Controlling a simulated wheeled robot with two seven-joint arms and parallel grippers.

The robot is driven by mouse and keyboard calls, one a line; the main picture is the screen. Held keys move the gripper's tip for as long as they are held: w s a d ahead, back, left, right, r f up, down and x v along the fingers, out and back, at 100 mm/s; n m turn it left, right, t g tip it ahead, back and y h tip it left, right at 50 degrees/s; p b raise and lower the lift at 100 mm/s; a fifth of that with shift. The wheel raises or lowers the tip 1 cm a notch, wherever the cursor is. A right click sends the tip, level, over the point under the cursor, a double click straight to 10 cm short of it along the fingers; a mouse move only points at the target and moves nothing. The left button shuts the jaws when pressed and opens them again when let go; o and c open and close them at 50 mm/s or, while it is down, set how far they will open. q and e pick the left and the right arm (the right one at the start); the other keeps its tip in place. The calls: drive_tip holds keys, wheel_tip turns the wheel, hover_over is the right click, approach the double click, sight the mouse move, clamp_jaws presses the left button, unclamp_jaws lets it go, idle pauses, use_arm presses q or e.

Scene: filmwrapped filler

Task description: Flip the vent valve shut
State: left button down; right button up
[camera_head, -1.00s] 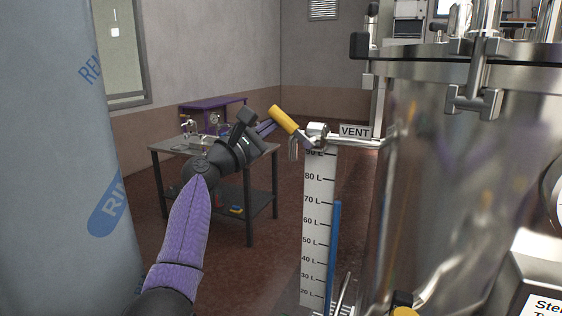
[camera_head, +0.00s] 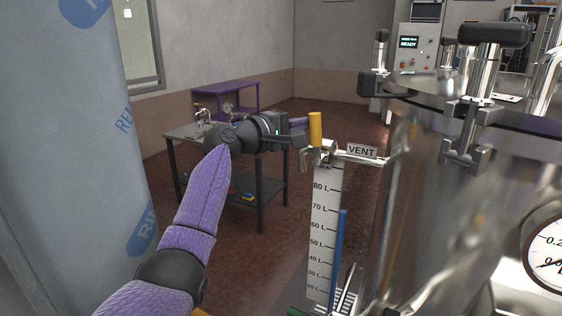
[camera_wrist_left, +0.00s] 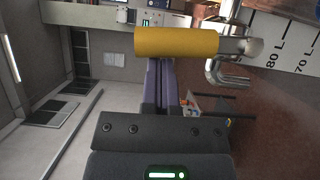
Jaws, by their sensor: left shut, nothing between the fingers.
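The vent valve's yellow handle (camera_head: 315,129) stands upright on its metal fitting (camera_head: 328,157), on a pipe from the steel tank (camera_head: 430,190). The VENT label (camera_head: 362,151) hangs on that pipe. My left gripper (camera_head: 303,126) is shut with its purple fingers just left of the handle, at its side; I cannot tell whether they touch. In the left wrist view the yellow handle (camera_wrist_left: 176,41) lies across the tips of the shut fingers (camera_wrist_left: 157,75), with nothing between them. My right gripper is not in view.
A litre scale (camera_head: 323,230) with a blue strip stands below the valve. A dark work table (camera_head: 265,180) with a purple shelf (camera_head: 226,97) is behind my left arm. A wrapped blue-grey column (camera_head: 70,150) fills the left side. A gauge (camera_head: 550,255) is at the right.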

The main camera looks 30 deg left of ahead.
use_arm(q)
drive_tip(key=shift+d+r+m+p, duration=0.15)
drive_tip(key=shift+d+m+p, duration=0.15)
drive_tip(key=shift+d, duration=0.05)
idle(0.4)
wheel_tip(320, 180, up, 10)
drive_tip(key=p, duration=0.1)
idle(0.7)
